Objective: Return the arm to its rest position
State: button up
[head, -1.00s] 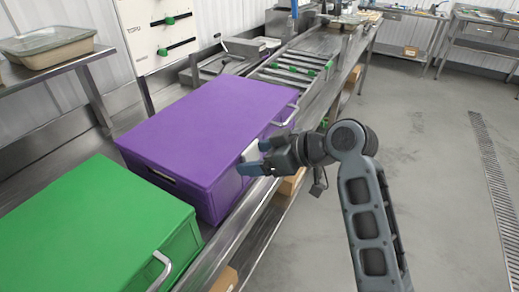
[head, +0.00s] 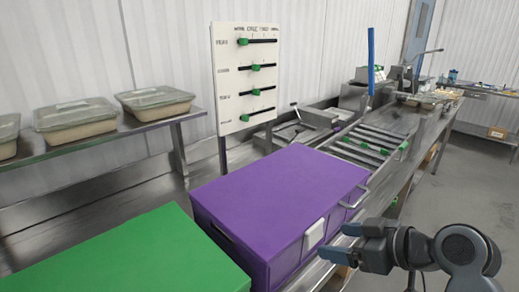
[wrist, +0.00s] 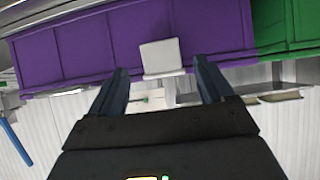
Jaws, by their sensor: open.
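My gripper (head: 342,243) is at the lower right of the head view, with its two fingers apart and nothing between them. It points left toward the front side of the purple box (head: 285,190). A white plate (head: 314,234) on that side of the box is just left of the fingertips. In the wrist view the open fingers (wrist: 160,75) point at the purple box (wrist: 85,45), with the white plate (wrist: 160,57) in line with the gap. I cannot tell the exact distance, but the fingers appear apart from the plate.
A green box (head: 130,250) stands left of the purple one. Behind are a panel with green sliders (head: 245,80), a shelf with lidded containers (head: 155,103) and a roller conveyor (head: 365,145). A blue upright (head: 371,60) stands further back. Open floor (head: 490,185) lies at right.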

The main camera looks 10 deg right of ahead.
jog(key=s+d+f+m+t+h, duration=0.1)
jog(key=s+d+f+m+h, duration=0.15)
jog(key=s+f, duration=0.5)
jog(key=s+d+f+m+t+h, duration=0.1)
jog(key=s+f+m+h, duration=0.3)
jog(key=s, duration=0.7)
jog(key=s+a+r+t, duration=0.1)
jog(key=s+r, duration=0.2)
jog(key=s, duration=0.4)
jog(key=s+a+r+t+b, duration=0.1)
jog(key=s+r, duration=0.2)
jog(key=s, duration=0.4)
jog(key=s+a+r+t, duration=0.1)
jog(key=s+a+r, duration=0.1)
jog(key=s, duration=0.5)
jog(key=shift+r, duration=0.65)
